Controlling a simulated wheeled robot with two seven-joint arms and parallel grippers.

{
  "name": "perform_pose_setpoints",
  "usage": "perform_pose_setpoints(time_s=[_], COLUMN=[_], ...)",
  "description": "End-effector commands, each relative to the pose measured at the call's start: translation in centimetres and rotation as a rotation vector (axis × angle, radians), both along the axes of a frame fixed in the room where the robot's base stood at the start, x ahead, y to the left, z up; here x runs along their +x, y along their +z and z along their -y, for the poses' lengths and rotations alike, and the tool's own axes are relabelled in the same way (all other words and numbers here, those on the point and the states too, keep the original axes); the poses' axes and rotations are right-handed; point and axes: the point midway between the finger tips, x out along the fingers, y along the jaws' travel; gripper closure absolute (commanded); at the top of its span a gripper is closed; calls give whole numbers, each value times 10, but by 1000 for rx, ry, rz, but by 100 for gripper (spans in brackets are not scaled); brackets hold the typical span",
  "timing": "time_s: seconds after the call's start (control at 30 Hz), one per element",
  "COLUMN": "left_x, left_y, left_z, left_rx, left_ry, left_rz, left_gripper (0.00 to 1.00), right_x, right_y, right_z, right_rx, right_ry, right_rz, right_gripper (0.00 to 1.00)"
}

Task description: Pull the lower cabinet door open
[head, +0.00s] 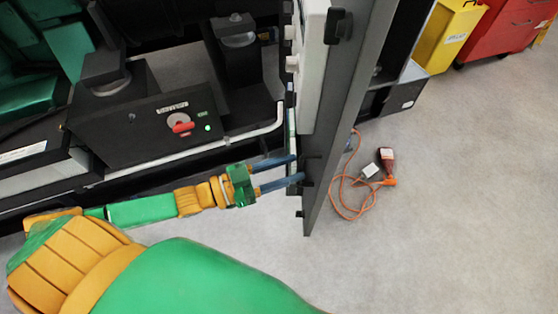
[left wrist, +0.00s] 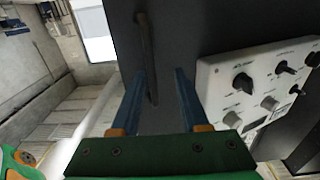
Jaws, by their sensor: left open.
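The dark grey cabinet door (head: 345,120) shows at a steep angle in the head view, standing out from the machine's right end. My left gripper (head: 298,168) reaches in from the left, its two blue fingers apart at the lower part of the door. In the left wrist view, a dark upright bar handle (left wrist: 147,55) on a dark panel (left wrist: 180,30) lies between the open fingers (left wrist: 158,75). I cannot tell whether the fingers touch it. A black latch or handle (head: 339,26) sits higher on the door. My right gripper is not in view.
A white control panel (left wrist: 255,90) with several knobs is close right of the fingers in the left wrist view. The genset's black box (head: 170,125) has a red switch. An orange cable (head: 345,205) lies on the floor beyond the door. Grey floor in front is clear.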

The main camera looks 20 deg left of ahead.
Motion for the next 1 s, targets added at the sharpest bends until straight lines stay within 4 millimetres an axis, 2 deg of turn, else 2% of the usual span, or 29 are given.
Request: perform_pose_setpoints(time_s=[0.33,0.83,0.87,0.93,0.97,1.0], left_x=[-38,-41,-40,-32,-27,-20], left_y=[1,1,-2,-22,-37,-65], left_z=[-38,-42,-44,-56,-66,-83], left_rx=[1,1,8,58,95,160], left_ry=[-1,1,10,69,115,191], left_rz=[-1,2,-1,-18,-35,-74], left_gripper=[55,55,55,55,55,55], right_x=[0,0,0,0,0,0], right_y=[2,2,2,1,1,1], right_z=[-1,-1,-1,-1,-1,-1], right_rx=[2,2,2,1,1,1], right_ry=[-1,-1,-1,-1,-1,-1], right_rz=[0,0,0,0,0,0], right_gripper=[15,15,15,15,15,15])
